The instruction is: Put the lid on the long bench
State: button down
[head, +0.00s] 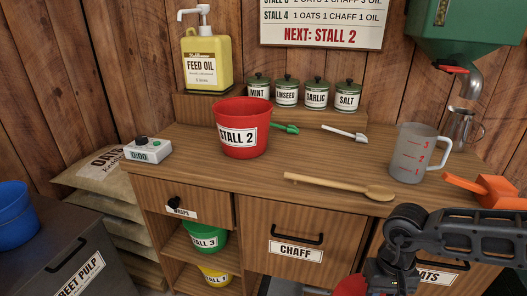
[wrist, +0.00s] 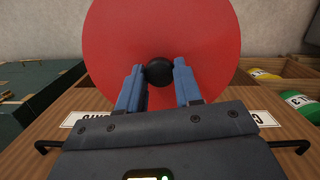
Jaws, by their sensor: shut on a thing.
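The lid is a red disc with a black knob. In the wrist view the lid (wrist: 160,25) fills the upper middle, and its knob (wrist: 159,73) is between my fingers. My gripper (wrist: 157,80) is shut on the knob. In the head view a red edge of the lid (head: 350,287) shows at the bottom, in front of the drawers and below the worktop; my fingers are hidden there. A wooden bench (head: 300,155) with drawers stands ahead; I cannot tell whether it is the long bench.
On the bench stand a red STALL 2 bucket (head: 242,130), a timer (head: 148,151), a wooden spoon (head: 335,187), a measuring jug (head: 415,155) and an orange scoop (head: 487,191). Labelled jars (head: 287,93) line the back. The front-left top has free room. A dark bin (head: 75,262) stands left.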

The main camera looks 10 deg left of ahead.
aim_at(301, 160)
jog(key=i+j+u, duration=0.15)
jog(key=i+u, duration=0.55)
jog(key=u, duration=0.15)
